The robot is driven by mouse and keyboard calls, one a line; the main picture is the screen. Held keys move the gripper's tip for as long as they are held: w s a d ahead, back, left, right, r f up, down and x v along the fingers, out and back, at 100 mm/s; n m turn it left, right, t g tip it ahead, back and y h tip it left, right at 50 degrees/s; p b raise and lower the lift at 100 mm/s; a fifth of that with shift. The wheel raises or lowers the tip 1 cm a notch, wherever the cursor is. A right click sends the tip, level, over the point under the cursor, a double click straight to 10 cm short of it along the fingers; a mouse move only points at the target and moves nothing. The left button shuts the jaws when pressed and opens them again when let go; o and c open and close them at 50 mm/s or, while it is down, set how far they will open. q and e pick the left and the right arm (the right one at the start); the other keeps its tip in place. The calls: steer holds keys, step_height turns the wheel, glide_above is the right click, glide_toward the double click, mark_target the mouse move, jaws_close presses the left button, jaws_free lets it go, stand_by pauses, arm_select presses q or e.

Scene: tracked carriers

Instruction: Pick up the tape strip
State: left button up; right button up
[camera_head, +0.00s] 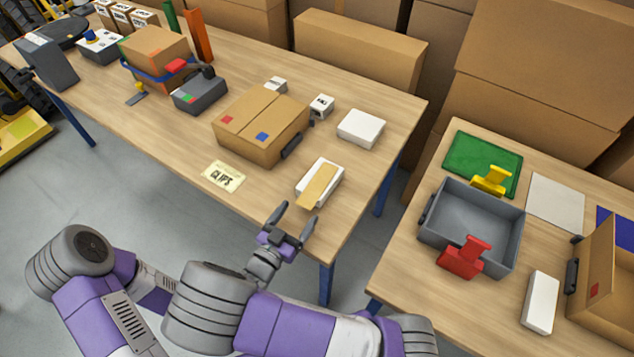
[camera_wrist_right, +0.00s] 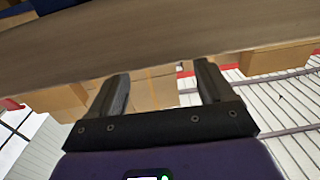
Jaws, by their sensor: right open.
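The tape strip (camera_head: 317,186) is a flat tan strip. It lies slantwise on a white block (camera_head: 329,172) near the front right edge of the long wooden table. My right gripper (camera_head: 292,219) is open and empty, just off the front edge of that table, nearer to me than the strip and apart from it. In the right wrist view its two dark fingers (camera_wrist_right: 160,92) stand apart with nothing held between them. The strip cannot be made out in that view. My left gripper is not in view.
A cardboard box (camera_head: 257,140) and a CLIPS card (camera_head: 223,176) lie left of the strip. Another white block (camera_head: 361,128) is behind it. The table edge (camera_wrist_right: 160,48) crosses the wrist view. A second table at right holds a grey bin (camera_head: 460,232) with red and yellow clamps.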

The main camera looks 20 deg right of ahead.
mark_target(304, 205)
steer(key=x, duration=0.4)
steer(key=shift+w+d+f+b, duration=0.1)
steer(key=shift+w+f+b, duration=0.05)
steer(key=shift+b, duration=0.25)
steer(key=c, duration=1.1)
